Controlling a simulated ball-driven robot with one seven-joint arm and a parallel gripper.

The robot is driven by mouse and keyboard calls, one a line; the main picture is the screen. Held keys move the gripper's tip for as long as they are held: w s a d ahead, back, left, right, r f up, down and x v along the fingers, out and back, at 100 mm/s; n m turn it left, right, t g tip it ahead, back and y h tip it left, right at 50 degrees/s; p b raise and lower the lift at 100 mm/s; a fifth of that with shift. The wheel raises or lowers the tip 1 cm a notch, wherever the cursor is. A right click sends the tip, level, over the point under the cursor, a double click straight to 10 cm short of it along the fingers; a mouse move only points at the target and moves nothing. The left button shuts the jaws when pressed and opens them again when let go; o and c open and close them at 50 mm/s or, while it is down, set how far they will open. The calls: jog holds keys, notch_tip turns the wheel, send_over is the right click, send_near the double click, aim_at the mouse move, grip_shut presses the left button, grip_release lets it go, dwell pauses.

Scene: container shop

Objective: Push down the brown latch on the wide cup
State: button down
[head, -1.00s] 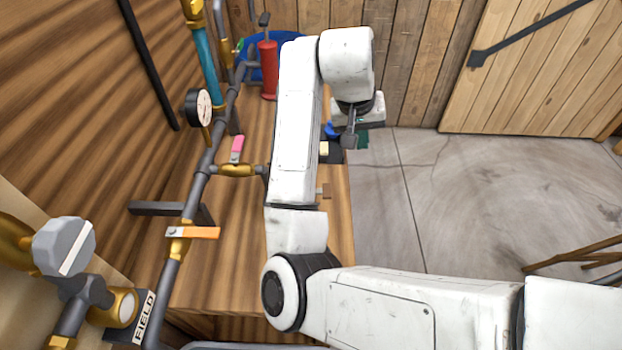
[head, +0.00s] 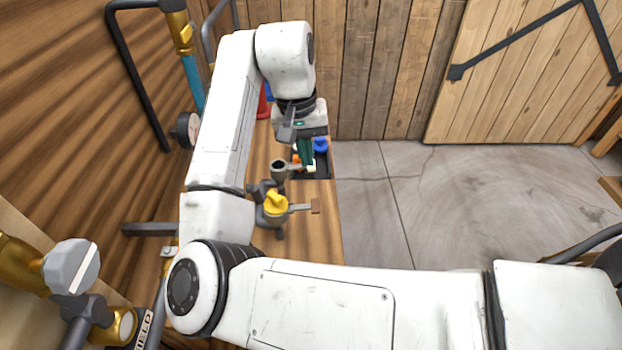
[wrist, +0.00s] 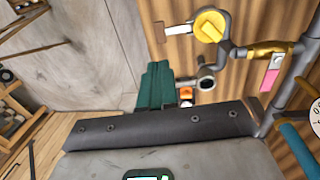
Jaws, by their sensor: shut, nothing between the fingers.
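A wide grey cup-like fitting with a yellow top (head: 275,205) stands on the wooden bench. A grey bar runs right from it to a brown latch (head: 315,206). In the wrist view the yellow top (wrist: 209,27) and the brown latch (wrist: 159,32) show at the top. The latch sticks out to the side of the cup. My gripper (head: 306,160) has teal fingers, which are together and empty. It points down beyond the brown latch, apart from it, near a smaller grey cup (head: 278,168). The fingers (wrist: 157,83) also show in the wrist view.
A pale tab (head: 311,169) on the smaller cup's lever is close to my fingers. A black tray (head: 322,172) with blue and orange items lies behind. Pipes and a gauge (head: 187,129) line the left. Floor (head: 450,210) to the right is clear.

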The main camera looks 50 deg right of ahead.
aim_at(315, 204)
jog(key=f, duration=0.4)
jog(key=s+f+p, duration=0.1)
jog(key=f, duration=0.4)
jog(key=d+f+p, duration=0.1)
jog(key=f, duration=0.3)
jog(key=shift+s+f, duration=0.15)
jog(key=shift+f, duration=0.05)
jog(key=shift+f, duration=0.1)
